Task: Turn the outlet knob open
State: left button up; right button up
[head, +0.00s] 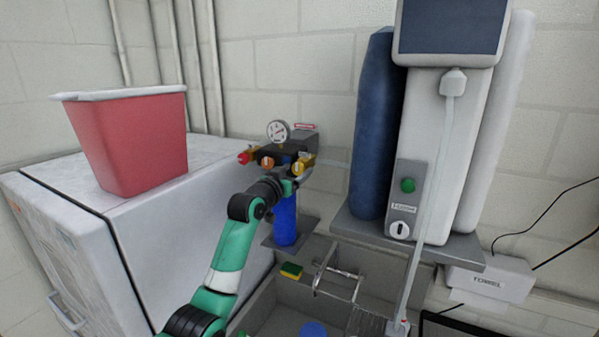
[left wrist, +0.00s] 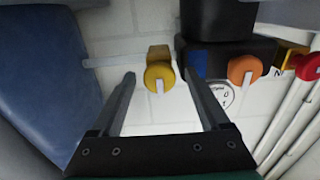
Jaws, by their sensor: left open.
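A small valve block (head: 294,147) with a round gauge (head: 278,131) stands against the wall. It carries a red knob (head: 244,157), an orange knob (head: 266,162) and a yellow knob (head: 298,167). No readable label tells which is the outlet. My left gripper (head: 292,180) is in front of the block, close to the yellow knob. In the left wrist view the yellow knob (left wrist: 159,77), with a pale stripe, appears between the open fingers, apart from both. The orange knob (left wrist: 245,70) and red knob (left wrist: 308,67) lie to the right there. My right gripper is not in view.
A blue cylinder (head: 284,222) stands below the valve block. A red bin (head: 130,143) sits on a white cabinet (head: 75,207) at left. A tall blue tank (head: 372,130) and white unit are at right. A sink with a faucet (head: 330,272) lies below.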

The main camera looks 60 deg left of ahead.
pick_arm(q)
grip_shut()
jog(key=shift+n, duration=0.4)
jog(key=n+p, duration=0.1)
jog(key=n, duration=0.2)
jog(key=n+p, duration=0.1)
jog(key=n, duration=0.2)
jog(key=shift+n, duration=0.3)
jog(key=n, duration=0.5)
jog(key=shift+f, duration=0.1)
jog(key=n, duration=0.5)
jog(key=shift+n, duration=0.3)
